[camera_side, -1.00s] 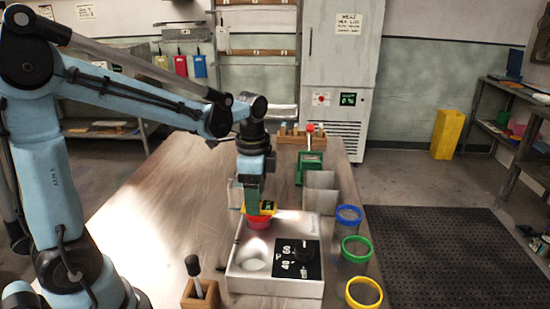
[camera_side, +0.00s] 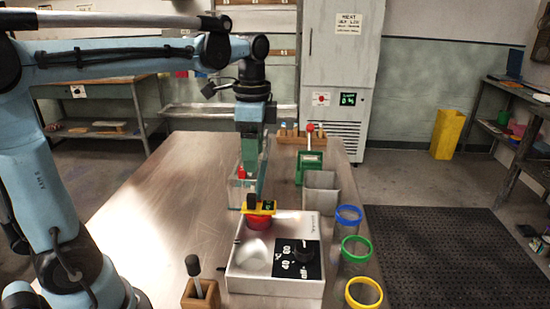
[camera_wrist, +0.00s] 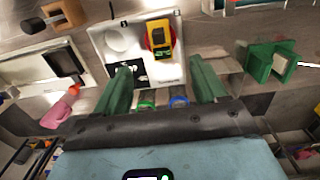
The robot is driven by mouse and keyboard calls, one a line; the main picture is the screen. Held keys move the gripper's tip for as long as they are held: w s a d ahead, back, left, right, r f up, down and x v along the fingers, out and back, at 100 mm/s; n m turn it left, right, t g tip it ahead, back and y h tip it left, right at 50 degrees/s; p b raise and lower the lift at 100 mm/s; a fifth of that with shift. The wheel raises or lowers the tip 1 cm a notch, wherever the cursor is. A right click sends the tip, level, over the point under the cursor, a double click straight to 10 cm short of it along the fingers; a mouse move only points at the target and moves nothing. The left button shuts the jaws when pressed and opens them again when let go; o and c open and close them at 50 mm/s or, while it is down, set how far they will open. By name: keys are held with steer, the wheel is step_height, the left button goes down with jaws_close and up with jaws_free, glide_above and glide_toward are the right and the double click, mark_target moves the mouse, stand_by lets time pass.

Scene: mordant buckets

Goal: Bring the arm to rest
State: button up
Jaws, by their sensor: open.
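My gripper (camera_side: 250,180) is open and empty, pointing down above the white hotplate (camera_side: 235,282). A yellow gauge with a dark top (camera_side: 260,207) sits on a red round vessel (camera_side: 258,222) at the hotplate's back edge. In the side view the fingertips are just above and behind the gauge. In the wrist view my two green fingers (camera_wrist: 160,66) stand wide apart, and the yellow gauge (camera_wrist: 160,38) lies beyond their tips with nothing between them. The hotplate (camera_wrist: 108,22) also shows there, with its black dial panel.
Blue (camera_side: 349,214), green (camera_side: 356,248) and yellow (camera_side: 364,292) rimmed clear buckets line the right side. A grey box (camera_side: 320,190), a green stand (camera_side: 309,165) and a clear container (camera_side: 236,187) stand behind. A wooden holder (camera_side: 200,295) is in front. The table's left is clear.

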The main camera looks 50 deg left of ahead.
stand_by(0.3)
steer(key=s+d+f+n+t, duration=0.4)
steer(key=s+f+n+t, duration=0.2)
steer(key=n, duration=0.3)
steer(key=shift+f+t, duration=0.5)
steer(key=shift+t, duration=0.2)
